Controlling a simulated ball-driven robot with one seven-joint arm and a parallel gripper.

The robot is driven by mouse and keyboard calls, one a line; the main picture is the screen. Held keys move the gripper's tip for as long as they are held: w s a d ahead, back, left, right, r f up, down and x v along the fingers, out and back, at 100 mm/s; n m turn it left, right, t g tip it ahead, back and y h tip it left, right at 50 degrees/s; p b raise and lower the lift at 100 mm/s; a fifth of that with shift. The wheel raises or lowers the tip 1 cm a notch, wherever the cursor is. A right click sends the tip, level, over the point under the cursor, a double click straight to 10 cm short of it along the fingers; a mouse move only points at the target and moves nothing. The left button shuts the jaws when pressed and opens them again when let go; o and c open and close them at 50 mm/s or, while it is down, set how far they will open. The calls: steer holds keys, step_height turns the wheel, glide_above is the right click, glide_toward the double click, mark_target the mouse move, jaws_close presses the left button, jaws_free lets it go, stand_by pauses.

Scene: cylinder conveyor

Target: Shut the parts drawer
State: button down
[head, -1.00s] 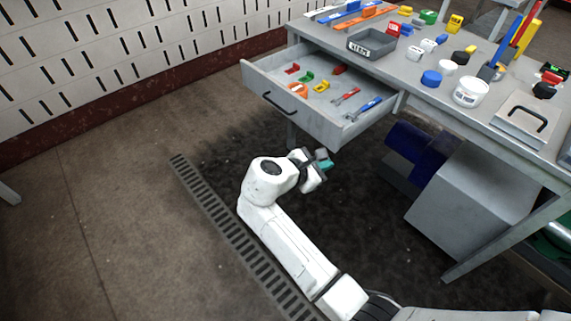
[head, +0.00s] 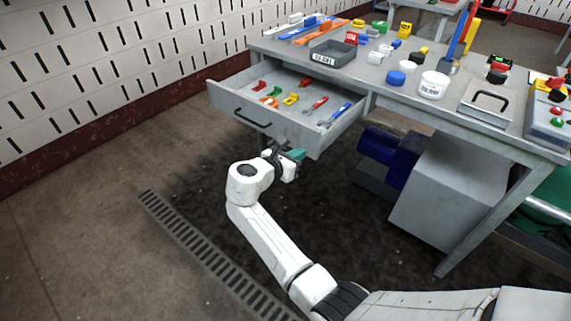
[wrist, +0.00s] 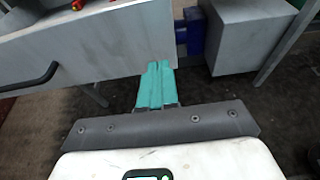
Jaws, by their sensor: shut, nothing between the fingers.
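The grey parts drawer (head: 290,131) stands pulled out from under the workbench, with several red, yellow, green, orange and blue parts and tools inside. Its black bar handle (head: 252,118) is on the front panel. My gripper (head: 297,154) is shut and empty, close to the lower right part of the drawer front. In the wrist view the teal fingers (wrist: 157,85) are together beside the right end of the drawer front (wrist: 115,50), and the handle (wrist: 32,78) is at the left. I cannot tell whether the fingers touch the panel.
The workbench (head: 405,92) carries a grey labelled tray (head: 333,55), a white tub (head: 433,86) and several coloured parts. Under it are a grey box (head: 447,195) and a blue object (head: 388,152). A slotted wall panel (head: 90,70) is at the left. The floor before the drawer is open.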

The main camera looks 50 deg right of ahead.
mark_target(311, 146)
steer(key=shift+d, duration=1.55)
steer(key=shift+d, duration=0.1)
